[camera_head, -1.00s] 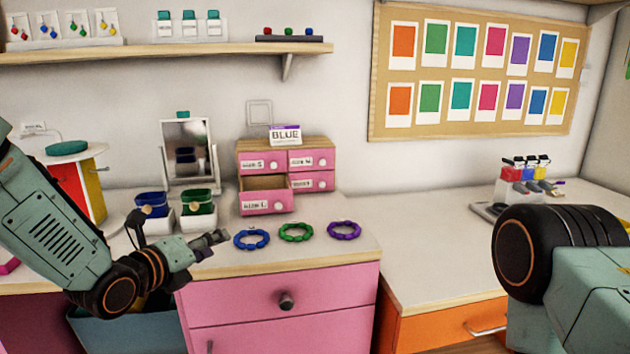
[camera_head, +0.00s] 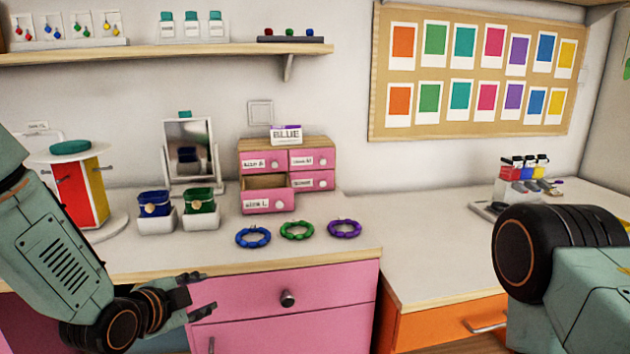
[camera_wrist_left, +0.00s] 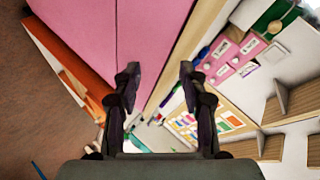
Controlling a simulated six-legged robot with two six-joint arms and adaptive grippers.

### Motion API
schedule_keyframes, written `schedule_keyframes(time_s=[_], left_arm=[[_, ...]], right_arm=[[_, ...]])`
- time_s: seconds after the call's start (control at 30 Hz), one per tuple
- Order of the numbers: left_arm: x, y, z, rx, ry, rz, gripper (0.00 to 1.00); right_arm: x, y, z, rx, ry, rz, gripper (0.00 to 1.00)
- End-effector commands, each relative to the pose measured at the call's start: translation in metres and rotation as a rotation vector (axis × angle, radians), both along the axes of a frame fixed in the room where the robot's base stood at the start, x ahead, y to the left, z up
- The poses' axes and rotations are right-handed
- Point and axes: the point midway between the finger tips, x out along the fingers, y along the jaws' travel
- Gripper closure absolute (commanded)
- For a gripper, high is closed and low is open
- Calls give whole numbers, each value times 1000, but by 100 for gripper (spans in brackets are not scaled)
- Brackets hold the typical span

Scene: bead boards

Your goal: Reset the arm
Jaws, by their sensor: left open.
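My left gripper (camera_head: 204,293) is open and empty, low in front of the pink drawer unit, near the front edge of the table. In the left wrist view its two fingers (camera_wrist_left: 158,90) stand apart with nothing between them. My right arm shows at the right edge of the head view, but its gripper is out of frame. Blue (camera_head: 253,237), green (camera_head: 297,230) and purple (camera_head: 345,229) bead bracelets lie in a row on the table.
A mirror (camera_head: 188,150) and blue (camera_head: 154,205) and green (camera_head: 200,202) bins stand left of the drawer box. The pink cabinet (camera_head: 330,290) front is close beside the left gripper. The table right of the bracelets is clear.

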Motion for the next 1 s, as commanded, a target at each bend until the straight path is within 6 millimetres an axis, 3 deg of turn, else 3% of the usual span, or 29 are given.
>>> schedule_keyframes(time_s=[0.27,0.5,0.7,0.8,1.0], left_arm=[[-96,3,-107,-448,426,470,57],[-229,9,-192,-633,758,967,57],[-336,13,-230,-537,947,1164,57],[-370,12,-240,-482,1011,1180,57],[-391,11,-248,-452,1051,1188,57]], right_arm=[[0,0,0,0,0,0,60],[0,0,0,0,0,0,60],[0,0,0,0,0,0,60],[0,0,0,0,0,0,60],[0,0,0,0,0,0,60]])
